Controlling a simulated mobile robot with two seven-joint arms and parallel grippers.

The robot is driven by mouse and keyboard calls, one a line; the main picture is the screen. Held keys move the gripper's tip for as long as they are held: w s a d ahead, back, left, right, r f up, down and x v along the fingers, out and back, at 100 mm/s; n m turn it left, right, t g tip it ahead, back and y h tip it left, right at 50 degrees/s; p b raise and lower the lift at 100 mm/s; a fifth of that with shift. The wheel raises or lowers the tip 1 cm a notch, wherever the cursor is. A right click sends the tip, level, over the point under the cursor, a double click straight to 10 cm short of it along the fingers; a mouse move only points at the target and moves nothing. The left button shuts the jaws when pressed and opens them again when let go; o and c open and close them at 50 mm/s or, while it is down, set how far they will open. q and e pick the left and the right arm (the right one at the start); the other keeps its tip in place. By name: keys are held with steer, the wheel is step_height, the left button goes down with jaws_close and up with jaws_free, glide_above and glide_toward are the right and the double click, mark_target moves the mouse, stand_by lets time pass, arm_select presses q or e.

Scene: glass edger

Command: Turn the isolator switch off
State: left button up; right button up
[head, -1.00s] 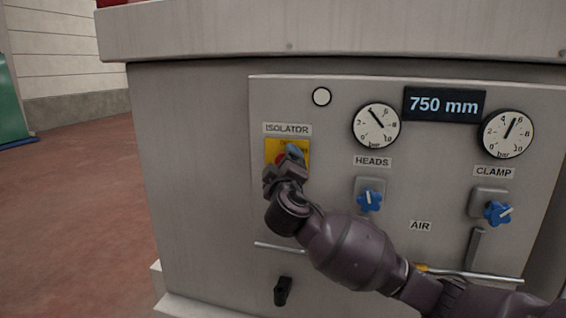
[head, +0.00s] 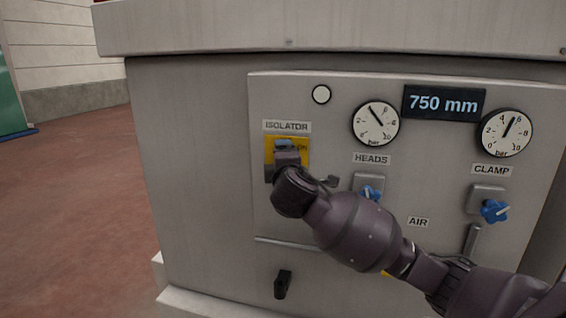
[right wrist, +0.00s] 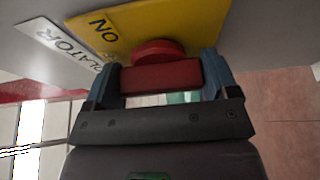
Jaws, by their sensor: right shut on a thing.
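The isolator switch has a yellow plate (head: 303,150) under the ISOLATOR label on the grey panel. Its red handle (right wrist: 158,75) shows in the right wrist view, standing out from the yellow plate, with the word ON on the plate beside it. My right gripper (head: 287,150) is at the switch and hides most of the handle in the head view. In the right wrist view its two blue-grey fingers (right wrist: 162,78) stand on either side of the red handle, shut on it. My left gripper is not in view.
To the right are two pressure gauges (head: 376,124), a 750 mm display (head: 443,103) and blue knobs, HEADS (head: 370,193) and CLAMP (head: 494,211). A black lever (head: 283,285) sits below. Open floor (head: 75,200) lies left of the machine.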

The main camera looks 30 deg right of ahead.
stand_by(0.4)
steer(key=o, duration=0.8)
steer(key=b+v, duration=0.1)
steer(key=v, duration=1)
steer(key=shift+b, duration=0.4)
steer(key=shift+w, duration=0.1)
